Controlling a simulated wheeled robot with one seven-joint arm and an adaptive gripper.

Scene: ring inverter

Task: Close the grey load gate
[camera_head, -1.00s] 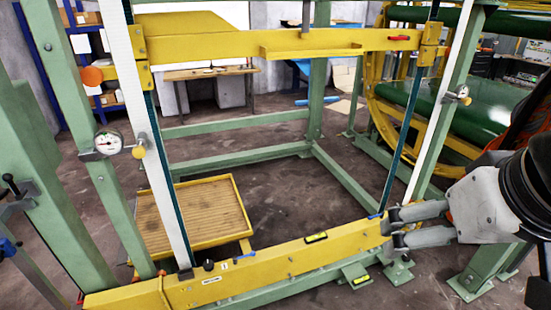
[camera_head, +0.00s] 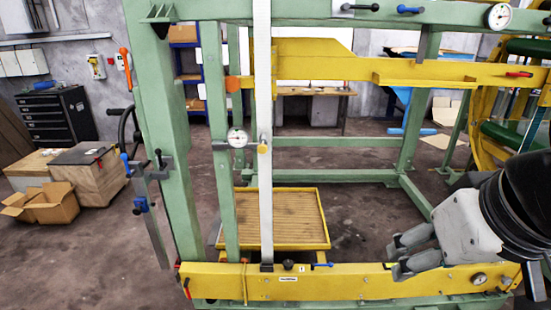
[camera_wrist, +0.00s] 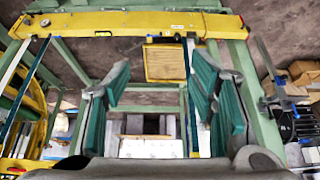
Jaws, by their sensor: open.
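A narrow grey bar (camera_head: 154,225) with a blue handle hangs at a slant beside the left green post (camera_head: 165,140) in the head view. It is the most gate-like grey part I see, but I cannot tell for sure that it is the load gate. A grey bar also shows at the right of the wrist view (camera_wrist: 268,62). My gripper (camera_head: 395,258) is at the right in the head view, well away from that bar, over the low yellow beam (camera_head: 350,281). In the wrist view my gripper (camera_wrist: 160,75) has its fingers wide apart with nothing between them.
The green frame carries an upper yellow beam (camera_head: 440,74), a white upright strip (camera_head: 263,110) and a dial gauge (camera_head: 237,138). A yellow-rimmed tray (camera_head: 324,220) lies behind the low beam. Cardboard boxes (camera_head: 50,203) and a black drawer cabinet (camera_head: 55,117) stand at the left.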

